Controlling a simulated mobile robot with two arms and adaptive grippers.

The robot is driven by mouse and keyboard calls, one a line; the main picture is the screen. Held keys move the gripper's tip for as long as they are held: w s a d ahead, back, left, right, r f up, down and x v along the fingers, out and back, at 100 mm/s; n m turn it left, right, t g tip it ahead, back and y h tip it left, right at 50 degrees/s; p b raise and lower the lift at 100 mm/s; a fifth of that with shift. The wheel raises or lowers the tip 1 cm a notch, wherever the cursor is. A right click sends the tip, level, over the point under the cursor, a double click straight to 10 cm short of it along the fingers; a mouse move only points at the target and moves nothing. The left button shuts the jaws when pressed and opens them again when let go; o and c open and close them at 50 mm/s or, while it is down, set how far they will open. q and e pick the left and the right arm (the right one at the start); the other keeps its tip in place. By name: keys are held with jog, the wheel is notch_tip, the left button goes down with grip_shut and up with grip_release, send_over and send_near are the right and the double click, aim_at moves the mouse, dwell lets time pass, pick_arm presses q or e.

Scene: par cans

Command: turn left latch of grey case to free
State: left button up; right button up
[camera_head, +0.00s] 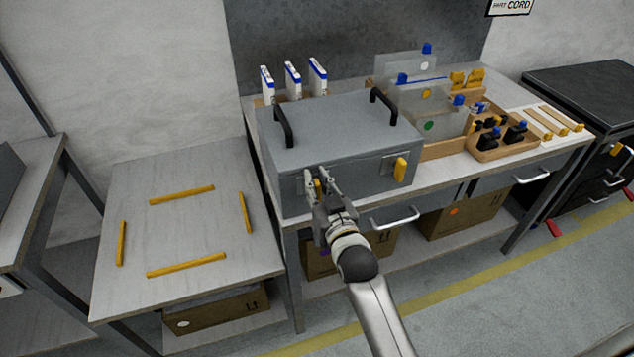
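The grey case (335,138) stands closed on the workbench, with two black handles on its lid. Its left yellow latch (318,188) is on the front face, mostly hidden behind my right gripper (317,175). The gripper's two fingertips are apart, one on each side of this latch; whether they press on it cannot be made out. The latch's angle is also hard to see. The right yellow latch (400,169) is in plain view on the front face and stands roughly upright. My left gripper is not in view.
Right of the case are grey panels (425,107) and a wooden tray of black and blue parts (497,143). White and blue boxes (292,81) stand behind it. A lower table (180,228) at left has yellow strips marking a bare area. Drawer handles (395,219) project below the benchtop.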

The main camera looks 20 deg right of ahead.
aim_at(301, 186)
grip_shut()
jog(key=shift+n, duration=0.3)
jog(key=n, duration=0.4)
jog(key=a+f+n+p, duration=0.1)
jog(key=n, duration=0.2)
jog(key=a+n+p, duration=0.1)
jog(key=n, duration=0.3)
jog(key=shift+a+f+n, duration=0.25)
jog(key=shift+f+n, duration=0.05)
jog(key=n, duration=0.2)
jog(key=f+n+b, duration=0.1)
jog(key=n, duration=0.2)
jog(key=shift+a+f+n, duration=0.1)
jog(key=shift+a+n, duration=0.05)
jog(key=shift+n, duration=0.15)
